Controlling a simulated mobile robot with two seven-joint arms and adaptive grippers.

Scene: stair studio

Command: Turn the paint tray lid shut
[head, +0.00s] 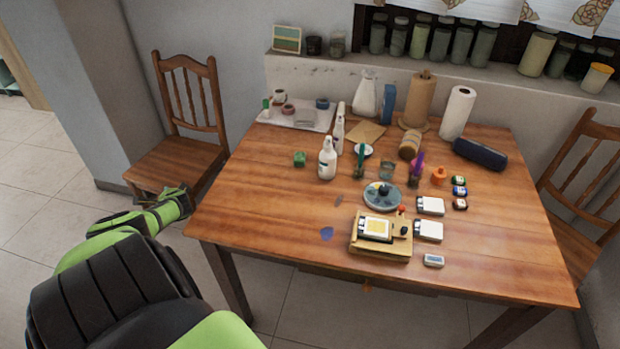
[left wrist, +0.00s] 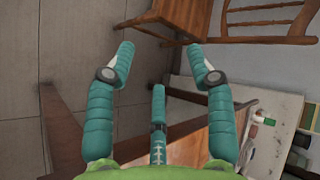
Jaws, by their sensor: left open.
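My left gripper (head: 183,203) is off the table's left edge, in front of the left chair. In the left wrist view my left gripper (left wrist: 159,60) has its fingers spread, with nothing between them. On the table, a wooden block (head: 382,240) carries a white-framed yellow panel (head: 376,229) with small knobs beside it. Two small white flat cases (head: 430,205) (head: 428,230) lie to its right. I cannot tell which of these is the paint tray, nor how its lid stands. My right gripper is not in view.
The wooden table (head: 275,220) has bare room at its front left. A wooden chair (head: 178,158) is at the left.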

